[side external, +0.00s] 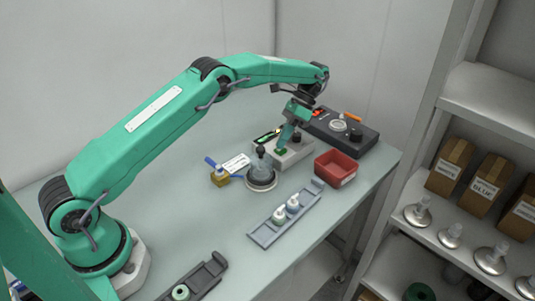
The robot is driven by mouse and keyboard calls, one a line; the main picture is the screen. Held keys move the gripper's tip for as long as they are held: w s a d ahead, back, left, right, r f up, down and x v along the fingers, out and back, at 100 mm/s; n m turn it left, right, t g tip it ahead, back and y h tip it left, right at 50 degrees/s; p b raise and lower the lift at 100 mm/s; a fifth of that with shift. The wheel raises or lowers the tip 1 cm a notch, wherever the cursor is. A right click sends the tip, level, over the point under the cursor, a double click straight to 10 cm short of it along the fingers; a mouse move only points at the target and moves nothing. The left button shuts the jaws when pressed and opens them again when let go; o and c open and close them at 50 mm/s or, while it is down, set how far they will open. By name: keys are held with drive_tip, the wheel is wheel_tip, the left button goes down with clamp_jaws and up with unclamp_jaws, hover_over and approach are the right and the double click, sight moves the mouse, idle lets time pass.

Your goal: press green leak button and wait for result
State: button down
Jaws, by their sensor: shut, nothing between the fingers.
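The leak tester is a pale box (293,158) near the back right of the table, with a small dark display (266,136) on its left part. My gripper (284,144) is shut and empty, pointing down over the box's top. A small green button (281,152) shows right at the fingertips. I cannot tell whether the tips touch it or whether it is pressed. The display is too small to read.
A red bin (336,168) stands right of the tester, with a black device (356,139) behind it. A grey tray (268,233) holds two white-capped pieces. A dark rack (196,280) lies at the front. Shelves with boxes (449,167) stand at right. The table's left middle is clear.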

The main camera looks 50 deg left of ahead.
drive_tip(key=shift+r, duration=0.35)
drive_tip(key=shift+r, duration=0.1)
drive_tip(key=shift+r, duration=2.45)
